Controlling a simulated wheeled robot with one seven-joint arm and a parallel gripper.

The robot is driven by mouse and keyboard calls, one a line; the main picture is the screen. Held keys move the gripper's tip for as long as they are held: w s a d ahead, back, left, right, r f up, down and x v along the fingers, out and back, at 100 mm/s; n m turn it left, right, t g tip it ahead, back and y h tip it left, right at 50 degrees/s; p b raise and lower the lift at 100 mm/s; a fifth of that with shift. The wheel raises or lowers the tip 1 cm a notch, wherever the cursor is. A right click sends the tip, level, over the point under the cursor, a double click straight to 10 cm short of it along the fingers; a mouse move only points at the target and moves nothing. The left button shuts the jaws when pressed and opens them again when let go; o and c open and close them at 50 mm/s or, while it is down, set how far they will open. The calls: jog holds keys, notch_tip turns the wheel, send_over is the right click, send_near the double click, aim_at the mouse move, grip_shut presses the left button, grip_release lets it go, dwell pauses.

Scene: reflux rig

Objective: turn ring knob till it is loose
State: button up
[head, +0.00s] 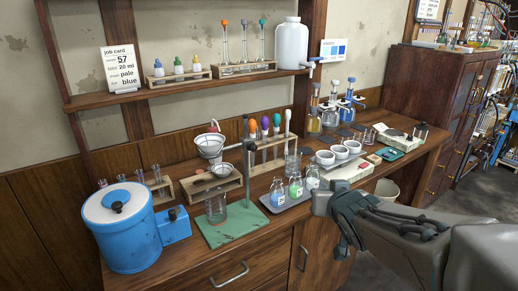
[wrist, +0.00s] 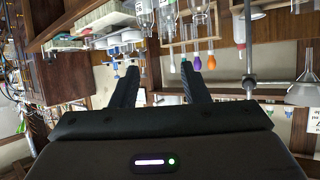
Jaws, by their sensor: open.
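A stand with a green base (head: 235,226) and a thin upright rod (head: 249,178) is on the bench, left of my gripper. A clamp (head: 248,146) near the rod's top holds an arm reaching left to a white funnel (head: 210,147). The knob is too small to make out clearly. A beaker (head: 215,208) stands on the base. The wrist view appears upside down and shows the rod (wrist: 249,50) and funnel (wrist: 305,85) to the right of my gripper (wrist: 160,75). Its two dark fingers are apart and empty. In the head view the fingers are hard to distinguish.
A tray (head: 272,206) with several small bottles lies between the stand and my arm. Behind it is a wooden rack with colourful-topped droppers (head: 265,124). A blue drum (head: 125,240) stands at left. White bowls (head: 340,152) are on the right.

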jog(key=w+a+r+n+t+y, duration=0.1)
jog(key=w+a+r+t+y, duration=0.1)
jog(key=w+a+y, duration=0.15)
jog(key=n+y+b, duration=0.1)
jog(key=n+y, duration=0.2)
jog(key=y, duration=0.3)
send_near(255, 149)
jog(key=x, duration=0.9)
jog(key=shift+a, duration=0.2)
grip_shut()
